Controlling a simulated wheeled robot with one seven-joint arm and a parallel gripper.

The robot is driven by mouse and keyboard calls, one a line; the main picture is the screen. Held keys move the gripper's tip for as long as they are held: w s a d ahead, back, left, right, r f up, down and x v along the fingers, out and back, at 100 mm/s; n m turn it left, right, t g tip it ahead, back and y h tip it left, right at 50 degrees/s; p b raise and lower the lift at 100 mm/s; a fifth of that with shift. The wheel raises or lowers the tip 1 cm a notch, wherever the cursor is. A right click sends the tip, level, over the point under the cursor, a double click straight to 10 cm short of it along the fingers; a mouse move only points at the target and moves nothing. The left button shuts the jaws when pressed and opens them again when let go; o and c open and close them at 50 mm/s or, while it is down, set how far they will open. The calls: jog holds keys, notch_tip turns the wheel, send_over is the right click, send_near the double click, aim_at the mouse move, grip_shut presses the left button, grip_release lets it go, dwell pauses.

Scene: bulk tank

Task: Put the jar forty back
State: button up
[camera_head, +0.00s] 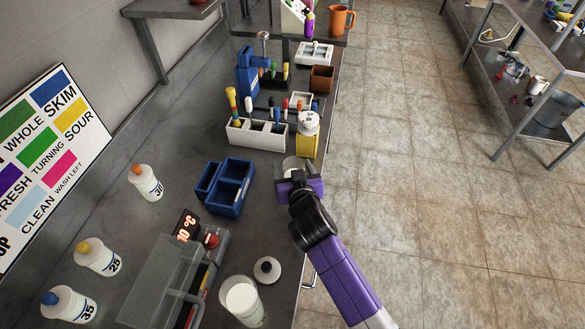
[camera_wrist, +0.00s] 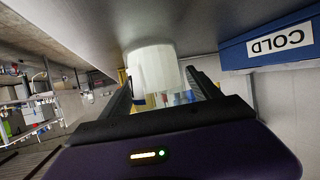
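My gripper (camera_head: 299,184) is over the counter's right edge, its fingers on both sides of a clear, whitish jar (camera_head: 292,166). In the wrist view the jar (camera_wrist: 153,72) fills the space between the fingers, and they appear to press on its sides. I cannot read a number on it, and I cannot tell whether its base touches the counter. Numbered white bottles stand at the left: 30 with an orange cap (camera_head: 146,184), 25 with a yellow cap (camera_head: 98,258), and 35 with a blue cap (camera_head: 70,305). No label reading 40 is visible.
A blue divided box (camera_head: 225,187), marked COLD in the wrist view (camera_wrist: 268,45), stands left of my gripper. Behind are a white tool caddy (camera_head: 256,135) and a white-topped yellow item (camera_head: 307,133). In front are a 10 °C device (camera_head: 187,227), a round lid (camera_head: 267,270) and a white-filled jar (camera_head: 242,301).

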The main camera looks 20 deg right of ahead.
jog(key=shift+r, duration=0.1)
jog(key=shift+s+r, duration=0.1)
jog(key=b+v, duration=0.1)
jog(key=v, duration=1)
jog(key=shift+s+a+r, duration=0.1)
jog(key=shift+s, duration=0.3)
jog(key=s+f+n+y, duration=0.1)
jog(key=s+f, duration=0.1)
jog(key=s, duration=0.6)
jog(key=s+f+n+y, duration=0.2)
jog(key=s, duration=0.7)
jog(key=s+r+t, duration=0.1)
jog(key=s+r, duration=0.4)
jog(key=s, duration=0.3)
jog(key=s+d+r+t, duration=0.1)
jog(key=s+r, duration=0.3)
jog(key=s, duration=0.4)
jog(key=shift+s+r, duration=0.25)
jog(key=shift+r, duration=0.15)
